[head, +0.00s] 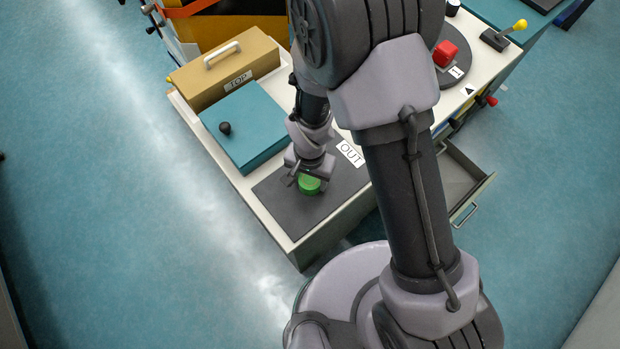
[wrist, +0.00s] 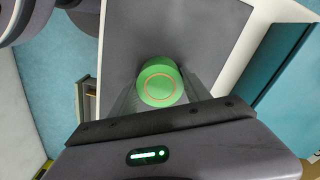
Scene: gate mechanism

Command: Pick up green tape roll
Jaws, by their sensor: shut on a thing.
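The green tape roll (head: 309,185) is at the dark grey mat (head: 275,193) marked OUT, near the front corner of the white bench. My gripper (head: 307,176) is directly over it, pointing down, and is shut on the roll. In the wrist view the round green roll (wrist: 160,82) shows between my fingers (wrist: 163,95), with a thin orange ring on its top face. The gripper body hides part of the roll in the head view. I cannot tell whether the roll touches the mat or is slightly above it.
A teal box with a black knob (head: 243,122) and a tan TOP box with a handle (head: 225,73) stand behind the mat. A red block (head: 445,54) and a yellow-knobbed lever (head: 503,36) are farther right. An open drawer (head: 460,185) sticks out at the bench's right side.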

